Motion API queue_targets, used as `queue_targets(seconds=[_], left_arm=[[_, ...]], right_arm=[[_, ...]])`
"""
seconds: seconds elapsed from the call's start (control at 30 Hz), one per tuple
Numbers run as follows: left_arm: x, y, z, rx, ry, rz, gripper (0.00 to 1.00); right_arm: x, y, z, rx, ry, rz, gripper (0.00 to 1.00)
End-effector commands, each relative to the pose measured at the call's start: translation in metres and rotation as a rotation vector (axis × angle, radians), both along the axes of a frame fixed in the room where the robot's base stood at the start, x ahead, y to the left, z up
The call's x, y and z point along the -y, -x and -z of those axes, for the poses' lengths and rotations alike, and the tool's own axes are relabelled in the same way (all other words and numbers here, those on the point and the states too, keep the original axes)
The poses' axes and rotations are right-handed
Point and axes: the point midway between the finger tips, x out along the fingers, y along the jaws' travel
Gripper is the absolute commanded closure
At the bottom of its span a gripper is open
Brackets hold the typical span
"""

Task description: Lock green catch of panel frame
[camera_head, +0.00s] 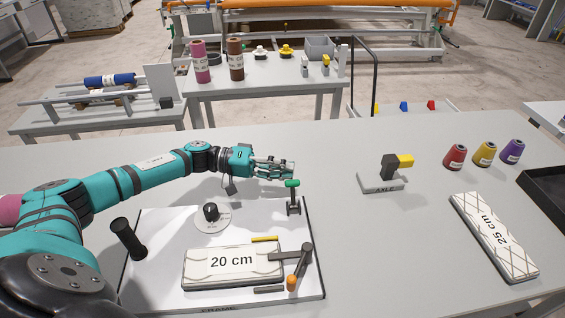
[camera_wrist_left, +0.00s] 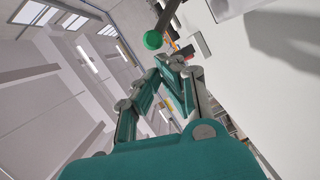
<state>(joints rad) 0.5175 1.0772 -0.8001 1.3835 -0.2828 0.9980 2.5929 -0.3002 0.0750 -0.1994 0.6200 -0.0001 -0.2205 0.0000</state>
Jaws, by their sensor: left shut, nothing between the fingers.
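The green catch (camera_head: 292,184) stands at the far right corner of the white panel frame (camera_head: 165,225). Its green knob sits on top of a dark upright lever. My left gripper (camera_head: 285,168) is shut and empty, just above and behind the green knob. In the left wrist view the green catch's knob (camera_wrist_left: 153,40) shows just beyond the fingertips (camera_wrist_left: 172,62); I cannot tell whether they touch it. My right gripper is not in view.
The AXLE stand (camera_head: 381,182), a 25 cm panel (camera_head: 494,236) and several thread cones (camera_head: 484,154) are to the right. Bare table lies between frame and 25 cm panel.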

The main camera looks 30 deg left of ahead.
Motion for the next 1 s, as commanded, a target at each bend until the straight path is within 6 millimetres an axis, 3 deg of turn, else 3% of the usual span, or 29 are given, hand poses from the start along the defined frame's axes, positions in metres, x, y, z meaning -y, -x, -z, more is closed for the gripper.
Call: queue_targets(seconds=[1.0], left_arm=[[0.005, 0.007, -0.011, 0.114, -0.084, 0.001, 1.00]], right_arm=[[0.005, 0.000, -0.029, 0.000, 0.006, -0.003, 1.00]])
